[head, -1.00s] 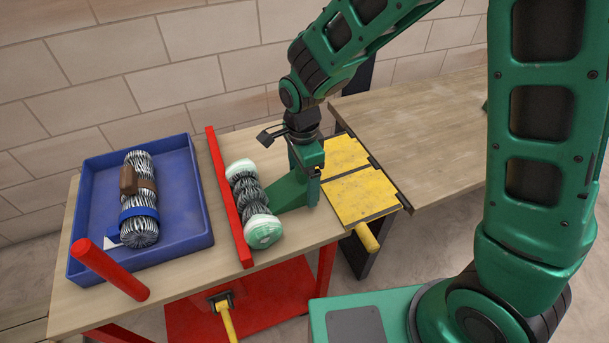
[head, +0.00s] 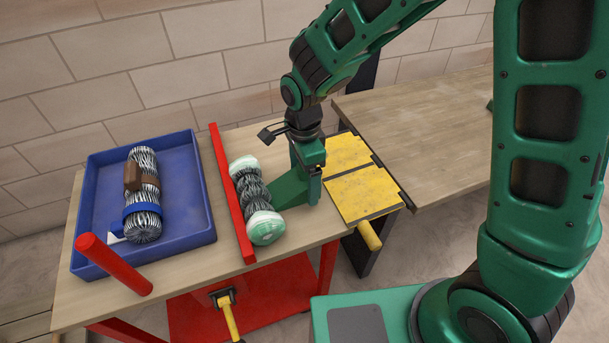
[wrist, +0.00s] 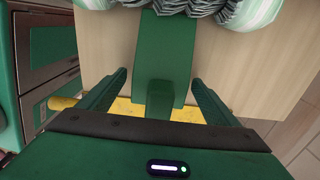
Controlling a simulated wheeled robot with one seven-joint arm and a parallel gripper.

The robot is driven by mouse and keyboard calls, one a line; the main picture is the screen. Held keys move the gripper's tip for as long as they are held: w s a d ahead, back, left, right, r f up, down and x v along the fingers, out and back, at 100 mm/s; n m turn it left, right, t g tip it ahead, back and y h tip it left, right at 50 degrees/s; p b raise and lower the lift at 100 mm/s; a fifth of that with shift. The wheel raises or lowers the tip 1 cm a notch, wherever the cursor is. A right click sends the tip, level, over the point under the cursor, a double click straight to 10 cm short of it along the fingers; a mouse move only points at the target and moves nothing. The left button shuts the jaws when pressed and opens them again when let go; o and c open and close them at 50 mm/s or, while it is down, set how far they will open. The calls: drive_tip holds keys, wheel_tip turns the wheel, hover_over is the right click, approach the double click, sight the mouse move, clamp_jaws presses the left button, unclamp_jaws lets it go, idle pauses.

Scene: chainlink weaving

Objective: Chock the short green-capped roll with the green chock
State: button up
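The short green-capped roll (head: 257,200) has a black-and-white patterned body with pale green ends. It lies against the red rail on the wooden table, and its edge shows at the top of the wrist view (wrist: 208,8). The green chock (head: 290,193) is on the table at the roll's right side, its thin end at or against the roll; I cannot tell if they touch. In the wrist view the chock (wrist: 165,58) and its upright grip stand between my fingers. My gripper (wrist: 160,78) is open around the grip, with gaps on both sides. It also shows above the chock in the head view (head: 310,170).
The red rail (head: 230,195) runs along the roll's left. A blue tray (head: 185,190) holds another patterned roll (head: 144,195) with brown and blue pieces. A red post (head: 113,264) rises at the front. Yellow plates (head: 362,188) and another wooden table (head: 430,135) are right.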

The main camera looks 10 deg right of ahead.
drive_tip(key=shift+r, duration=0.1)
wheel_tip(320, 180, up, 11)
drive_tip(key=shift+f, duration=0.2)
idle(0.4)
drive_tip(key=s+d+r+n, duration=0.2)
drive_tip(key=d, duration=1)
drive_tip(key=s+d+r+n, duration=0.2)
drive_tip(key=d+r, duration=0.1)
drive_tip(key=d, duration=0.8)
drive_tip(key=s+d+n, duration=0.4)
drive_tip(key=s+d, duration=0.8)
drive_tip(key=s, duration=0.5)
drive_tip(key=shift+d, duration=0.35)
